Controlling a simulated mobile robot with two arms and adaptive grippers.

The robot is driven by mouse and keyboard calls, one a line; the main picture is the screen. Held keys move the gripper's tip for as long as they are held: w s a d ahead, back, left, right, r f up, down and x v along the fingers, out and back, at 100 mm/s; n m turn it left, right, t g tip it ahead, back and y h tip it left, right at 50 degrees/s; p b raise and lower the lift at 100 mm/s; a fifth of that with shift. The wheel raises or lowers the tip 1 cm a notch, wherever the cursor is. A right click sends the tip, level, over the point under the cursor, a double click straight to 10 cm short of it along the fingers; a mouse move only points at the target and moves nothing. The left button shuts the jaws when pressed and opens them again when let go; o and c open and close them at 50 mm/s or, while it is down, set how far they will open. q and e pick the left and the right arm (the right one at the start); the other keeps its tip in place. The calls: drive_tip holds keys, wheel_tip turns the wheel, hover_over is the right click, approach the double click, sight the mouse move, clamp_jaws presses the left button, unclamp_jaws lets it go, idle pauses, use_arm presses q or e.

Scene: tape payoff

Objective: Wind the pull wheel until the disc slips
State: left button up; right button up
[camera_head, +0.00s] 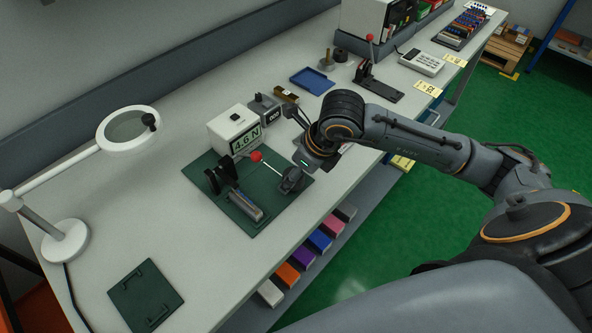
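A dark green mat (266,224) on the bench carries the tape payoff rig. A black upright disc stand (213,180) is at its left, with a grey ribbed block (243,204) in front. A red ball (256,156) sits by the stand, and a thin bright rod runs right from it to a dark grey part (292,181). I cannot tell whether that part is the pull wheel or part of my gripper. A white force meter (231,121) behind reads 4.6 N. My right gripper (303,167) is at the mat's right edge; its fingers are too small and hidden to read. My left gripper is not in view.
A small black counter box (265,107) stands right of the meter, close to my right wrist. A magnifier lamp (67,241) and a green plate (145,296) are at left. A blue tray (312,80) and a lever press (378,88) are behind. The bench between lamp and mat is clear.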

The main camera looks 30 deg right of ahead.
drive_tip(key=shift+r, duration=0.1)
drive_tip(key=v, duration=1.1)
drive_tip(key=shift+s+r, duration=0.2)
drive_tip(key=shift+r, duration=0.15)
drive_tip(key=shift+d, duration=0.1)
